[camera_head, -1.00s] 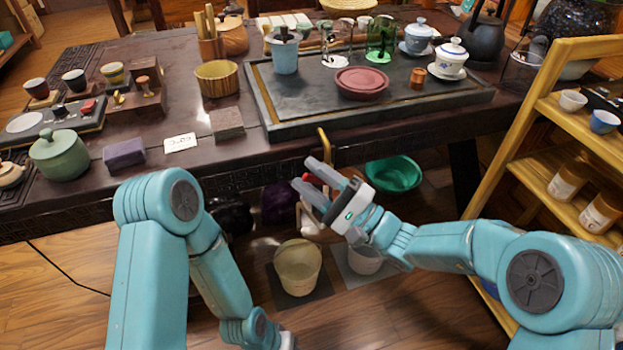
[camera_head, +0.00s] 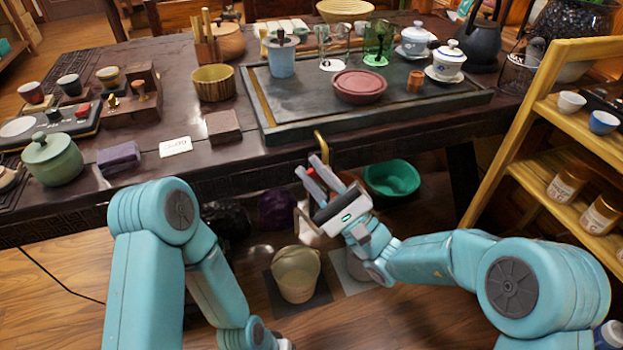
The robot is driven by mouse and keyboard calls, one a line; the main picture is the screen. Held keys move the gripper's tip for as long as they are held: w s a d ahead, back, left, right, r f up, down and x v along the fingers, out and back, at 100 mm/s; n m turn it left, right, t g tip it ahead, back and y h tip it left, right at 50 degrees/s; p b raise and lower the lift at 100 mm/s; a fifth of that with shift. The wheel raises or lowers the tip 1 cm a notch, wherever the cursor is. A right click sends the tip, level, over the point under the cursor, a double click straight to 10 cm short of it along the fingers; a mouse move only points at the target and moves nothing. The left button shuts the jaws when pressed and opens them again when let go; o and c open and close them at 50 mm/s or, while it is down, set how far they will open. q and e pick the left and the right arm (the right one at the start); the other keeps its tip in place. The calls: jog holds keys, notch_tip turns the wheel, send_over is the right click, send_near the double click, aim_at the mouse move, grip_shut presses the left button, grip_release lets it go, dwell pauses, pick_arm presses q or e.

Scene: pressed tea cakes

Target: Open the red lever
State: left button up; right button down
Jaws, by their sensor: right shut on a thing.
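The red lever (camera_head: 309,171) shows as a small patch of red at the fingers of my right gripper (camera_head: 313,171), below the front edge of the tea table. The gripper is shut on it and its fingers point up and to the left. Most of the lever is hidden by the fingers. A brass-coloured curved pipe (camera_head: 320,144) stands just above, at the tray's front edge.
A dark tea tray (camera_head: 425,108) bears a red-brown round dish (camera_head: 359,86) and cups. Below the table are a pale bucket (camera_head: 297,275) and a green basin (camera_head: 391,180). A wooden shelf (camera_head: 520,140) stands at the right.

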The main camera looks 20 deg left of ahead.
jog(key=c, duration=1.1)
grip_release()
jog(key=shift+w+d+r, duration=0.1)
jog(key=shift+n, duration=0.3)
